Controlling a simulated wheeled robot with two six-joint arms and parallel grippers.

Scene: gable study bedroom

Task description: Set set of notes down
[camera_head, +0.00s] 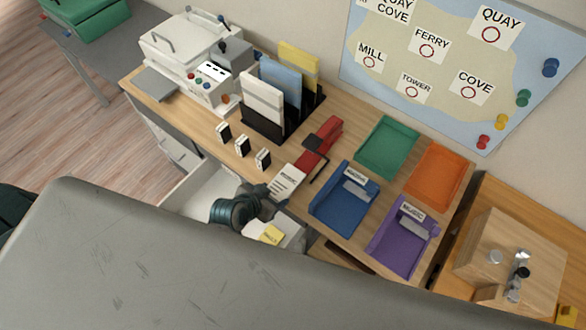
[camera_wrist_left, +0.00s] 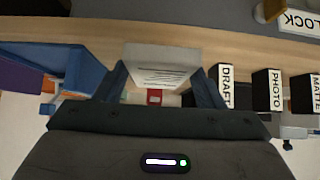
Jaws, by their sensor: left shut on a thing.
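The set of notes is a small white stack with printed lines (camera_head: 287,181). It is at the front edge of the desk in the head view, beside the red stapler-like thing. My left gripper (camera_head: 272,192) is shut on it. In the left wrist view the notes (camera_wrist_left: 160,72) are between the two dark fingers of the gripper (camera_wrist_left: 162,90), over the wooden desk edge. I cannot tell whether the notes touch the desk. My right gripper is not in view.
Blue (camera_head: 343,205), purple (camera_head: 401,240), green (camera_head: 386,147) and orange (camera_head: 435,177) trays stand right of the notes. Three small labelled blocks (camera_head: 242,146) and a black rack (camera_head: 262,127) stand left. A drawer (camera_head: 191,194) is open below. A red thing (camera_head: 325,136) lies behind.

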